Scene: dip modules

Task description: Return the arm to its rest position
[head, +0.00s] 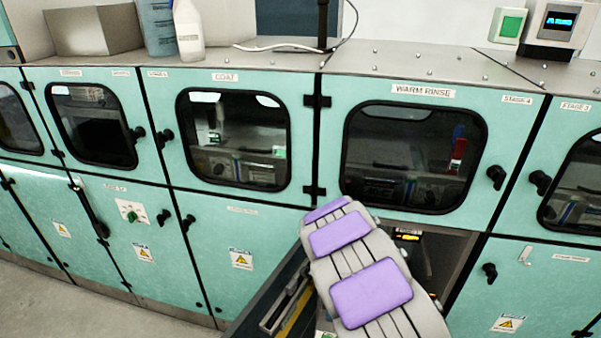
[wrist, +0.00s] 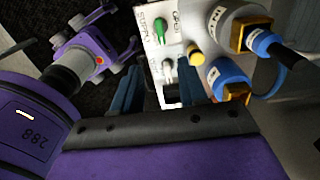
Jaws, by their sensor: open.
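My gripper (wrist: 165,128) shows in the wrist view as a broad purple jaw with a dark front edge across the bottom. It is open and no object shows held against it. Beyond the jaw is a pale valve panel (wrist: 158,40) with green and white knobs, partly labelled SUPPLY and OPEN. The panel looks apart from the jaw, though the gap is hard to judge. In the head view my gripper cannot be made out.
Blue hose connectors (wrist: 228,80) with dark cables sit right of the panel. In the head view, teal cabinets stand in a row, including the COAT door (head: 233,138) and WARM RINSE door (head: 413,155). Below WARM RINSE is an open compartment (head: 440,255). Bottles (head: 188,32) stand on top.

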